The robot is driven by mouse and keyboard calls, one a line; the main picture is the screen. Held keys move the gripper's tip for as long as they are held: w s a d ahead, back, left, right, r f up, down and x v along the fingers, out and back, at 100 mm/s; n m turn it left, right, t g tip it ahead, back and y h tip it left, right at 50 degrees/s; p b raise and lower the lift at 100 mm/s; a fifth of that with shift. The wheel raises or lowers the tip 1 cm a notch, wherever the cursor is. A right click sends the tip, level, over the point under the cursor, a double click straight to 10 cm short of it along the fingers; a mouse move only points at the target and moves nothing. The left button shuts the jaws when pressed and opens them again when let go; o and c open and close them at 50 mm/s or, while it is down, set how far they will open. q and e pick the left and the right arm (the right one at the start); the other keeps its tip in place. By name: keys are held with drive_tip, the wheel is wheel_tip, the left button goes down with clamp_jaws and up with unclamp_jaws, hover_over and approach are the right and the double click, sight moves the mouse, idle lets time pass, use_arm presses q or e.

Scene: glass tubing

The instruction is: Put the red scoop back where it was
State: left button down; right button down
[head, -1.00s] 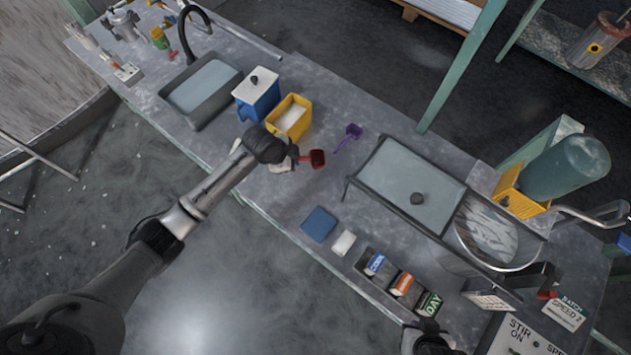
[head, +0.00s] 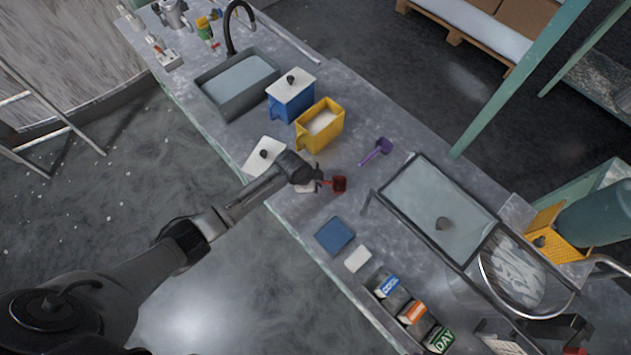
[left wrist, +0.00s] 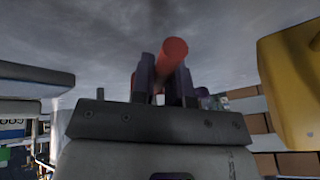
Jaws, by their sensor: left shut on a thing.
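My left gripper (head: 314,180) is shut on the red scoop (head: 339,184), with the scoop's bowl pointing right, over the bench. In the left wrist view the red scoop's handle (left wrist: 172,50) rises between the gripper's fingers (left wrist: 162,80). The open yellow bin (head: 320,126), holding white powder, stands behind the gripper; it also shows at the right of the left wrist view (left wrist: 290,85). A purple scoop (head: 377,150) lies on the bench right of the bin. I cannot tell how high the red scoop is above the bench. My right gripper is not in view.
A blue bin (head: 290,104) with a white lid stands beside the yellow one. A loose white lid (head: 258,163) lies left of my gripper. A blue pad (head: 335,235), a white block (head: 358,258) and a large covered tray (head: 440,205) are to the right.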

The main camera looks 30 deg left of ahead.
use_arm(q)
drive_tip(key=shift+f, duration=0.1)
drive_tip(key=c, duration=1.1)
unclamp_jaws()
